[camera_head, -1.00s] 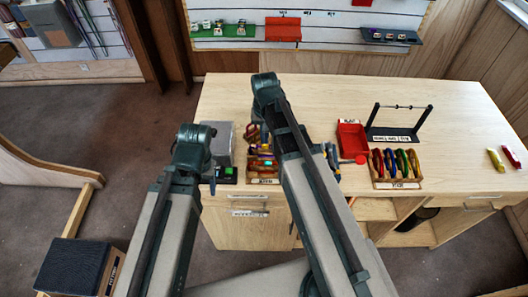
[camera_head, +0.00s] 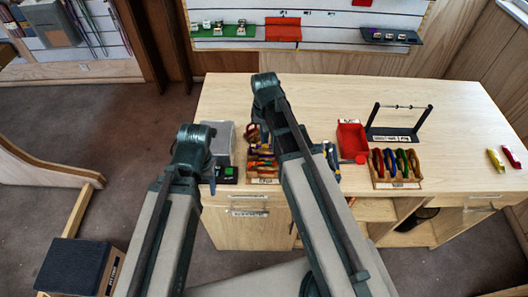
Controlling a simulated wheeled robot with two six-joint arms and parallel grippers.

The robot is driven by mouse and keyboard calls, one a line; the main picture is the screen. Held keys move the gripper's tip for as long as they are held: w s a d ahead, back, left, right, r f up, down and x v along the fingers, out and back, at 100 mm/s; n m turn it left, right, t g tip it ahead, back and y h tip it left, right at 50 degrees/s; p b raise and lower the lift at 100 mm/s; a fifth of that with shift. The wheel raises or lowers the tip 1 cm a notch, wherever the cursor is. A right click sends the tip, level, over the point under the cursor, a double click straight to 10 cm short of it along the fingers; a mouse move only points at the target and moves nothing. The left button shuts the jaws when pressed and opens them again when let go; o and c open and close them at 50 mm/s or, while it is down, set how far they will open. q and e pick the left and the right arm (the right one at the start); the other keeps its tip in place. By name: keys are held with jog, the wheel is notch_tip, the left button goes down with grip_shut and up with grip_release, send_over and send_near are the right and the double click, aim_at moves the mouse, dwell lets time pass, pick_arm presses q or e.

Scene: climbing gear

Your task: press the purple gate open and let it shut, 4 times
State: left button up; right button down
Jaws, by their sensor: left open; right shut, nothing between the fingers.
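I cannot clearly make out a purple gate. A wooden rack (camera_head: 265,181) with small coloured pieces stands at the table's front left, partly hidden behind my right arm. A second rack (camera_head: 398,185) to the right holds red, blue, green and yellow clips; no purple shows there. A yellow clip (camera_head: 495,160) and a red clip (camera_head: 511,158) lie at the table's right end. My two arms rise from the bottom and cover part of the table's front left. The fingers of both grippers are hidden behind the arms.
A red tray (camera_head: 351,142) and a dark stand with a crossbar (camera_head: 392,137) are behind the right rack. A grey box (camera_head: 222,140) and a small device with a green light (camera_head: 228,172) stand at the left. The table's middle right (camera_head: 460,130) is clear.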

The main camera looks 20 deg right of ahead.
jog(key=shift+f, duration=0.25)
jog(key=shift+f+b, duration=0.7)
jog(key=shift+b, duration=0.2)
jog(key=shift+f+b, duration=0.35)
jog(key=shift+r, duration=0.1)
notch_tip(320, 180, up, 7)
jog(key=p, duration=0.7)
notch_tip(320, 180, down, 5)
jog(key=b, duration=0.4)
jog(key=shift+r, duration=0.15)
dwell(0.6)
jog(key=shift+f+b, duration=0.2)
jog(key=shift+b, duration=0.2)
dwell(1.7)
